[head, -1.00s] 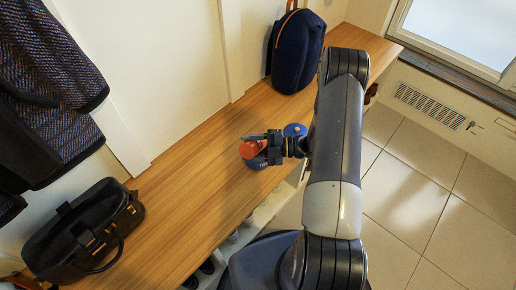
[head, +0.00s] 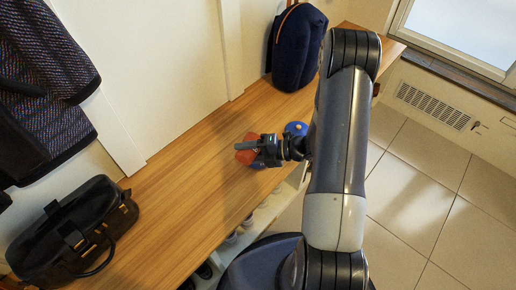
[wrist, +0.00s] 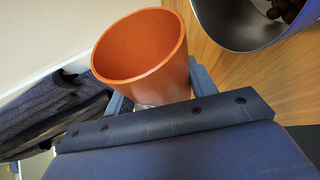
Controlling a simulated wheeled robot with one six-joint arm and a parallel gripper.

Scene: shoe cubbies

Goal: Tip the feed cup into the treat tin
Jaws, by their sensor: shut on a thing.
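The orange feed cup (head: 246,151) is held by my gripper (head: 262,151) above the bench. In the wrist view the cup (wrist: 140,50) is tilted, and the part of its inside that shows looks bare. My gripper is shut on its side. The treat tin (wrist: 236,36), with a shiny metal inside, is partly in view at the top right. A few dark brown pieces (wrist: 289,9) lie in it. In the head view only a bit of blue tin (head: 258,165) shows below the cup; the cup and gripper hide the rest.
A round blue object (head: 296,128) with a yellow spot stands just behind my gripper. A navy backpack (head: 297,50) leans at the back of the wooden bench (head: 190,180). A black handbag (head: 70,235) sits at the left. Bench between is clear.

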